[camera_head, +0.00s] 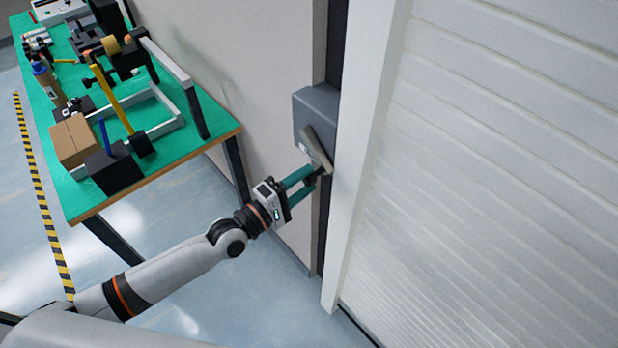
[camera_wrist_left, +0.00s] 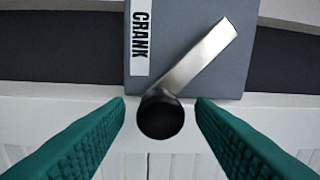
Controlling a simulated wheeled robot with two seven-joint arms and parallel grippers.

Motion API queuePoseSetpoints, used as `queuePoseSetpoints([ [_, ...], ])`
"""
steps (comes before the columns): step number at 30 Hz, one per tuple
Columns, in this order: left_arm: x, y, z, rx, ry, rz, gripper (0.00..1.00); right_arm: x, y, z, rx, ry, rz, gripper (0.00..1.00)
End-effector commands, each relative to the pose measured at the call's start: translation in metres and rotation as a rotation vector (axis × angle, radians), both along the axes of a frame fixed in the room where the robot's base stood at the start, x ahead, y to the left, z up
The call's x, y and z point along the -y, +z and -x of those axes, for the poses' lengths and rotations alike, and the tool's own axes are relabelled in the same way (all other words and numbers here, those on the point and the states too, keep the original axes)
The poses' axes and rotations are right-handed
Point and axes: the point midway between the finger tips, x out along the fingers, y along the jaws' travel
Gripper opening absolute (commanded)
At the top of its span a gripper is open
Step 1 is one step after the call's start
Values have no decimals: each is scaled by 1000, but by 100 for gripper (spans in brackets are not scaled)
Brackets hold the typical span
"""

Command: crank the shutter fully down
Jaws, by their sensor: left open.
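The white slatted shutter (camera_head: 480,170) fills the right of the head view, reaching down towards the floor; its bottom edge is not clearly visible. A grey crank box (camera_head: 314,110) is mounted on the wall left of the shutter's white frame. A metal crank arm (camera_head: 317,150) slants across its front. In the left wrist view the box (camera_wrist_left: 175,25) carries a "CRANK" label, and the crank arm (camera_wrist_left: 205,55) ends in a black knob (camera_wrist_left: 160,117). My left gripper (camera_head: 316,178) is open, its green fingers on either side of the knob with gaps showing. My right gripper is not in view.
A green-topped table (camera_head: 190,140) stands at the left with a cardboard box (camera_head: 75,142), a yellow-armed fixture (camera_head: 112,95) and other equipment. Yellow-black floor tape (camera_head: 42,195) runs along its left. The white frame post (camera_head: 365,150) stands close beside the crank.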

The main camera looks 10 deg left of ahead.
Motion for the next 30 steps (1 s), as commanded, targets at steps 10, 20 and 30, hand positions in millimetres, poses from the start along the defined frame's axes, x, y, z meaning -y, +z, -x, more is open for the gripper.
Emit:
queuePoseSetpoints([
  [10,-45,-7,60,-2,-2,-3,50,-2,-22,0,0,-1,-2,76],
  [20,-61,-4,79,1,0,0,50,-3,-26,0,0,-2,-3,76],
  [30,-64,-13,76,5,13,-28,50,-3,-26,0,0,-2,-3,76],
])
